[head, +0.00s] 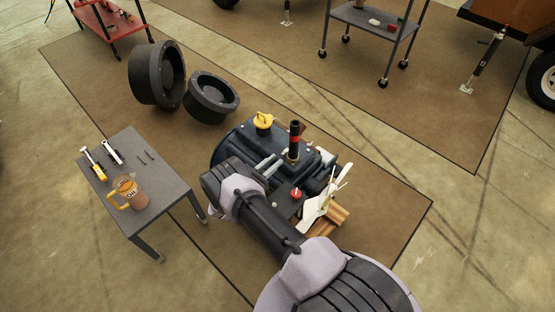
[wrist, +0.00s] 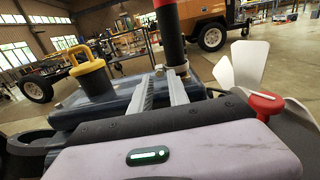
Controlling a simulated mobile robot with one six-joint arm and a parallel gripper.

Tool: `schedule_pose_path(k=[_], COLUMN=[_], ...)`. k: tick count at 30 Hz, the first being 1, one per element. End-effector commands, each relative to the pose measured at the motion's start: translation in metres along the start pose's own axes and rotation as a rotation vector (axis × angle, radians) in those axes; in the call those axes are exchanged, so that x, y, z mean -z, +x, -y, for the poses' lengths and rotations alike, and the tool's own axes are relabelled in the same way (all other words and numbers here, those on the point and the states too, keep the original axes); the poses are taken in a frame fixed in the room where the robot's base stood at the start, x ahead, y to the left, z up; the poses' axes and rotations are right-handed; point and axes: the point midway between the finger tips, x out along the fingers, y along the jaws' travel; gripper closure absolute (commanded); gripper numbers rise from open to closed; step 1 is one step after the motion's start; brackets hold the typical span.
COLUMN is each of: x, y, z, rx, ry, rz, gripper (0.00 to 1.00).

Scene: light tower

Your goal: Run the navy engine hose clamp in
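The navy engine (head: 232,145) stands on the brown mat, partly hidden by my arm; its dark blue top also shows in the wrist view (wrist: 118,103). A black upright hose (head: 294,153) with a red band rises from it. In the wrist view, a light metal band, apparently the clamp (wrist: 182,71), circles the hose (wrist: 170,45) near its base. My gripper (head: 270,164) is over the engine top, left of the hose. Its two grey fingers (wrist: 162,72) are apart with nothing seen between them, and point toward the hose's left side. The clamp's screw is too small to make out.
A red knob (head: 296,193) and white fan (head: 318,210) are at the engine's right.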

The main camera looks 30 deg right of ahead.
Motion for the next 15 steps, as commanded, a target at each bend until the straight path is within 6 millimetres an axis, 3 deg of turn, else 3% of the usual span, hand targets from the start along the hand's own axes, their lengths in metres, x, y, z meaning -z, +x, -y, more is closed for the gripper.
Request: schedule_pose_path(k=[6,15], x=[0.001,0.0], y=[0.026,0.029], z=[0.0,0.0], rx=[0.001,-0.001], ry=[0.0,0.001], rz=[0.0,0.0], gripper=[0.79,0.79])
